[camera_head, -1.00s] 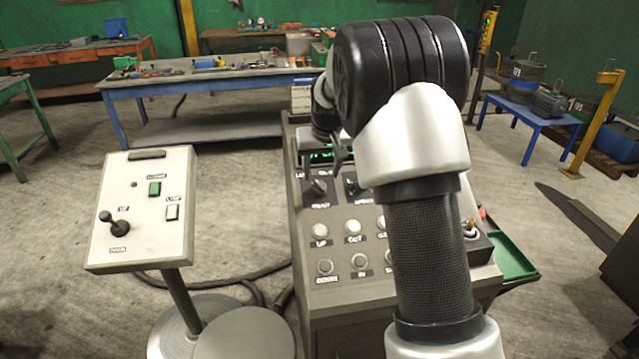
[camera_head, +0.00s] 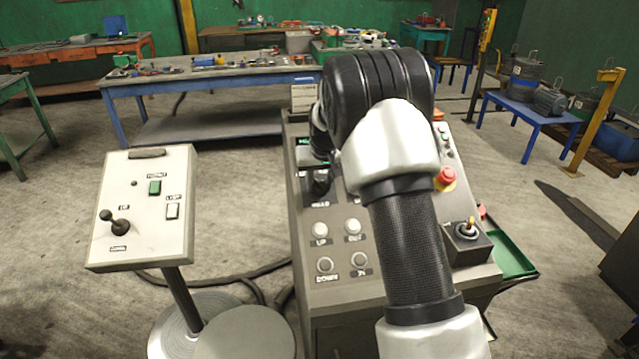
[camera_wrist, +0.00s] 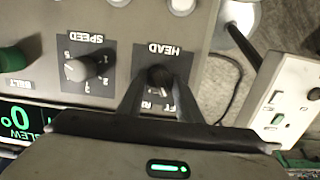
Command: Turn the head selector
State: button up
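The head selector (camera_wrist: 159,74) is a black rotary knob on a dark plate marked HEAD, upside down in the wrist view. My gripper (camera_wrist: 159,84) reaches down over it with one finger on each side of the knob. The fingers stand apart, and I cannot make out firm contact. In the head view my gripper (camera_head: 320,184) is low over the HEAD plate at the console's upper left.
The speed knob (camera_wrist: 88,67) sits beside the head selector. White push buttons (camera_head: 320,230) are just below on the console. A red emergency button (camera_head: 445,178) and a joystick (camera_head: 466,230) are at the right. A white pedestal panel (camera_head: 142,208) stands to the left.

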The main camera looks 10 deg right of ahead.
dwell(0.3)
jog(key=m+b, duration=0.2)
jog(key=m, duration=0.3)
jog(key=shift+d+y, duration=0.1)
jog(key=shift+y, duration=0.3)
jog(key=m, duration=0.3)
jog(key=m+b, duration=0.1)
jog(key=m, duration=0.2)
jog(key=shift+s+t+y, duration=0.1)
jog(key=shift+t+y, duration=0.3)
jog(key=shift+m, duration=0.4)
jog(key=o, duration=1)
jog(key=v, duration=1.7)
jog(key=shift+r, duration=0.15)
